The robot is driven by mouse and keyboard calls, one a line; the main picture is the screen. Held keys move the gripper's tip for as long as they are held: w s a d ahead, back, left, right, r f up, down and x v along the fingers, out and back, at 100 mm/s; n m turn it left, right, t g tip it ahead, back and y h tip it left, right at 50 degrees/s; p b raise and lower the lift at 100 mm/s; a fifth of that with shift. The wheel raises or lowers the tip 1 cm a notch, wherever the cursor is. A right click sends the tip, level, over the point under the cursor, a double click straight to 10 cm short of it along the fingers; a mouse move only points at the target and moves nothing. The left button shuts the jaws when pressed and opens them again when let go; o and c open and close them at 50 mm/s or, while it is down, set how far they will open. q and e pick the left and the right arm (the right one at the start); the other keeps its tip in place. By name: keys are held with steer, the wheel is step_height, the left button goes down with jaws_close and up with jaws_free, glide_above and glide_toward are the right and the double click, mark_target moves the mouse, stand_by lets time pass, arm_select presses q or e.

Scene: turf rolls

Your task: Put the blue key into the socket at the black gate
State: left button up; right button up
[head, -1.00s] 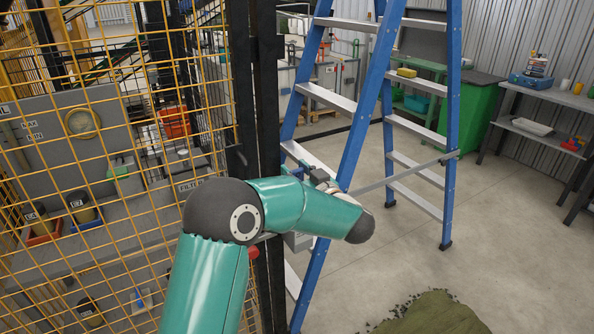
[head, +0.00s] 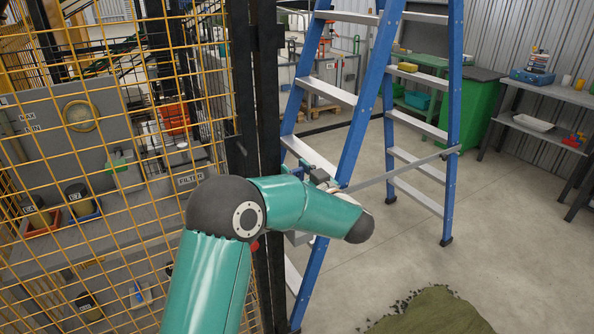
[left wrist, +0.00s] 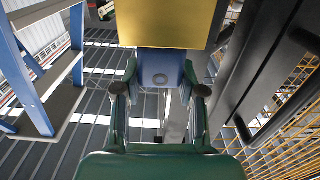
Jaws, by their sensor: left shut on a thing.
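My left gripper (left wrist: 160,92) is shut on the blue key (left wrist: 160,70), with one dark fingertip on either side of it. The key's far end meets or lies behind a yellow block (left wrist: 166,22) at the top of the left wrist view. I cannot tell whether the block is the socket, or whether the key is in it. In the head view my left gripper (head: 318,176) is small and partly hidden behind my teal arm, beside the black gate post (head: 258,110). My right gripper is not in view.
A blue stepladder (head: 360,130) stands just right of the post, close to my arm. Yellow mesh fencing (head: 110,200) fills the left. A green mound (head: 430,312) lies on the floor at front right. Open floor (head: 400,250) lies beyond the ladder. A grey workbench (head: 550,95) is at far right.

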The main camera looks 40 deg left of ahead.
arm_select(q)
steer(key=shift+f, duration=0.15)
steer(key=o, duration=1.3)
steer(key=shift+c, duration=0.2)
steer(key=v, duration=1.2)
